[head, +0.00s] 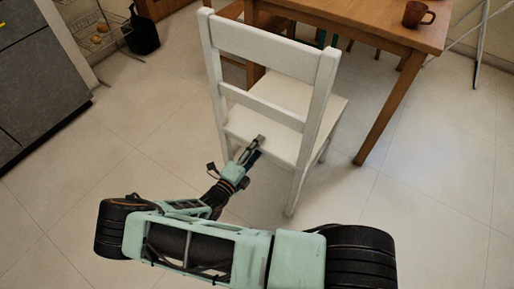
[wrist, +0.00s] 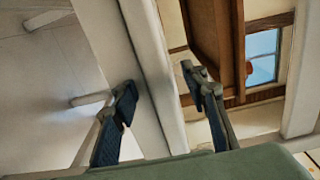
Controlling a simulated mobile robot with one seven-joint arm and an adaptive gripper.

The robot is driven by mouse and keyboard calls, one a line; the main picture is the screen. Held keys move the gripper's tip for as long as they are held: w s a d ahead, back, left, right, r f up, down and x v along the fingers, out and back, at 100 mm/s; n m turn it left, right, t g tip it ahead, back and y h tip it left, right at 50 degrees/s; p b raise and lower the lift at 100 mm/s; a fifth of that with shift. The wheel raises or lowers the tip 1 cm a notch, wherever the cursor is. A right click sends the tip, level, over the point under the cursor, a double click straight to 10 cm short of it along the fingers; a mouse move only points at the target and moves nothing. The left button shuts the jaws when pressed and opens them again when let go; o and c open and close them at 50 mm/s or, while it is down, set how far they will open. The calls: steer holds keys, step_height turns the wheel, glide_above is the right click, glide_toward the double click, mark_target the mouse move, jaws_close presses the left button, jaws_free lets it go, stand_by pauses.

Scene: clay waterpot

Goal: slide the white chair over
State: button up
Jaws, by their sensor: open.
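The white chair (head: 262,120) stands on the tiled floor with its slatted back towards me and its seat partly under the table. My gripper (head: 257,143) is low behind the chair, close to the rear of the seat, below the lower back slat. In the wrist view, white chair parts (wrist: 150,65) fill the middle, and a long white edge runs between the two spread fingers of my gripper (wrist: 162,96). The fingers are open. I cannot tell whether either one touches the chair.
A wooden table (head: 340,22) with a brown mug (head: 418,14) stands just beyond the chair. A grey cabinet (head: 38,85) is at the left, with a wire rack (head: 97,35) and a black container (head: 142,32) behind. Floor is clear left and right of the chair.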

steer(key=shift+w+d, duration=0.25)
steer(key=shift+w, duration=0.05)
steer(key=shift+c, duration=0.7)
jaws_close()
